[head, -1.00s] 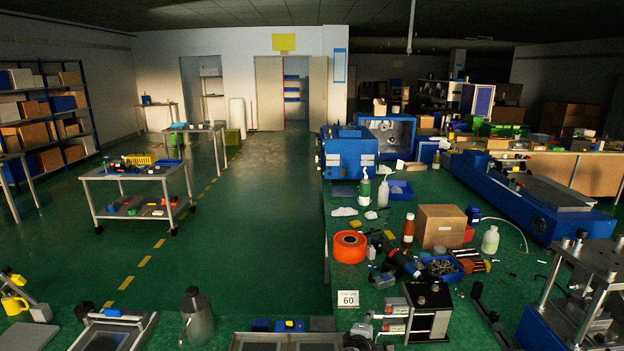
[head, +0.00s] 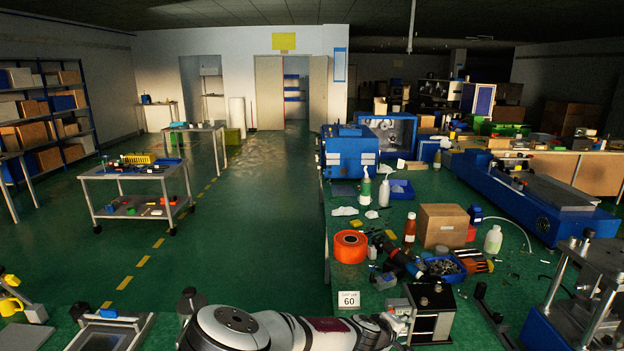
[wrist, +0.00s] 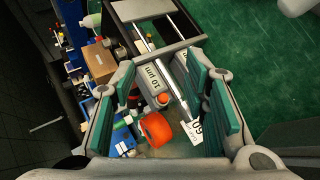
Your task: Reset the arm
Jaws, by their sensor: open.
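My gripper (wrist: 160,68) shows in the wrist view with its two teal-padded fingers spread wide apart. It is open, and nothing is held between the pads. In the head view my arm lies across the bottom middle, stretching to the right toward the black-topped stand (head: 431,300). My fingers are not clearly made out in that view, so their contact with the stand cannot be told.
The green bench holds the orange spool (head: 350,246), a cardboard box (head: 443,225), several bottles and a blue bin of small parts (head: 443,268). A press with metal posts (head: 575,300) stands at the right. A cart (head: 135,180) stands at the left; the floor between is clear.

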